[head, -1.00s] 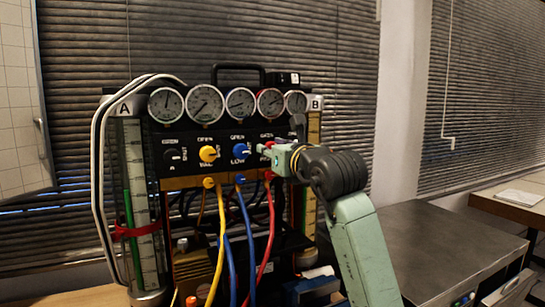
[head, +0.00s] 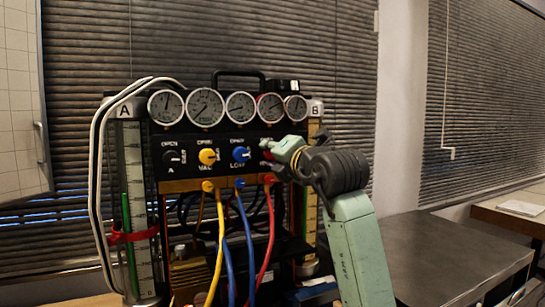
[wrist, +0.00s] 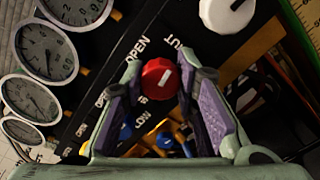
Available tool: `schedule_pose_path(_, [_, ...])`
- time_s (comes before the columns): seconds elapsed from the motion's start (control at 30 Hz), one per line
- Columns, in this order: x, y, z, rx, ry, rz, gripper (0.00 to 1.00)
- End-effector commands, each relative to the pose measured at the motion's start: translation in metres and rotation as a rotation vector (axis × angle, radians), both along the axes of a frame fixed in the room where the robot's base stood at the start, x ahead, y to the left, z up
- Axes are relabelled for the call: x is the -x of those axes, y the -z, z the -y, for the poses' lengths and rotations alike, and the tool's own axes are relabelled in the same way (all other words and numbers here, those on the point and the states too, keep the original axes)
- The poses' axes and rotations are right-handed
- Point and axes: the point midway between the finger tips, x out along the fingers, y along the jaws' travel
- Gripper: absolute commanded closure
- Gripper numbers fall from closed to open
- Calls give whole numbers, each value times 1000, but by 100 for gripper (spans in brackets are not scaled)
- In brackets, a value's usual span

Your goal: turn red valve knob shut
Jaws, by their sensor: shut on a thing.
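The red valve knob (wrist: 160,78) shows in the wrist view between the purple pads of my gripper (wrist: 162,92), which is shut on it. A short white mark slants up to the right on the knob's face. "OPEN" lettering lies to its upper left, and partly covered "SHUT" lettering above it. In the head view my gripper (head: 274,148) reaches the right part of the black valve panel (head: 180,139) from the right and hides most of the red knob.
Yellow (head: 207,156) and blue (head: 240,154) knobs sit left of my gripper. Round gauges (head: 240,107) line the panel above. Yellow, blue and red hoses (head: 268,235) hang below. A white knob (wrist: 228,12) is near in the wrist view. A grey table (head: 440,255) stands right.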

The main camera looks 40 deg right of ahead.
Motion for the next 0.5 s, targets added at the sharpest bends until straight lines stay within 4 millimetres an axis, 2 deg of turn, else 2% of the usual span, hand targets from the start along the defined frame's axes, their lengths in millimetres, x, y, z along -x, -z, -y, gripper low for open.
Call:
schedule_pose_path(0.2, [0, -1, 1, -119, 2, 33, 100])
schedule_pose_path(0.5, [1, -1, 1, -195, 2, 51, 100])
